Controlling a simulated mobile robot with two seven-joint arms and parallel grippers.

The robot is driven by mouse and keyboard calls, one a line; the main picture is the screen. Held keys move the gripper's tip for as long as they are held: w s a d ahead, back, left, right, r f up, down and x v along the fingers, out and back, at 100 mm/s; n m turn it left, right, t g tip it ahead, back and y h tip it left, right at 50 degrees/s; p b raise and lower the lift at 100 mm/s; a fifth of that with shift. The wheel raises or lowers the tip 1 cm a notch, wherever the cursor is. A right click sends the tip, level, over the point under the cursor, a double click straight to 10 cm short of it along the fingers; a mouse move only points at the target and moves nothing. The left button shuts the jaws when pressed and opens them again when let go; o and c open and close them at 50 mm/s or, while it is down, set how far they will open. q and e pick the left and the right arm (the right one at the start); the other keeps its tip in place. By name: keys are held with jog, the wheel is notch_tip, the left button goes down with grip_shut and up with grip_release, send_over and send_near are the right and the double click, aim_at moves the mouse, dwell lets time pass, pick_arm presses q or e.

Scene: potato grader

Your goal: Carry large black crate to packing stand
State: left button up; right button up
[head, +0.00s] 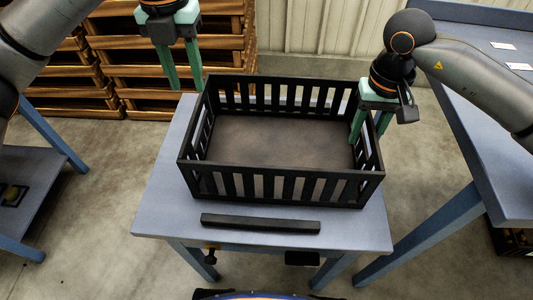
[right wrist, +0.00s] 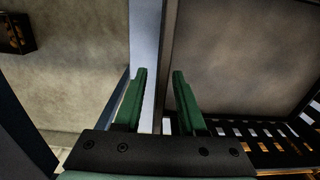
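The large black crate (head: 280,188) has slatted walls, is empty and stands upright on a small blue-grey table (head: 160,205). My right gripper (head: 369,138) is at the crate's right end wall, with its fingers apart and pointing down. In the right wrist view the crate's wall rim (right wrist: 168,60) runs between the two open fingers, nearer the right one. My left gripper (head: 186,88) is open and empty, above and beyond the crate's back left corner, not touching it. I cannot tell which table is the packing stand.
A black bar (head: 260,224) lies on the table in front of the crate. A higher blue table (head: 500,150) with white labels stands at the right. Another blue stand (head: 40,180) is at the left. Wooden pallets (head: 140,75) are stacked behind. Concrete floor lies between the tables.

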pick_arm(q)
jog(key=shift+r, duration=0.15)
pick_arm(e)
notch_tip(320, 180, up, 12)
jog(key=shift+r, duration=0.1)
pick_arm(q)
jog(key=shift+s, duration=0.1)
pick_arm(e)
jog(key=shift+s, duration=0.15)
dwell(0.5)
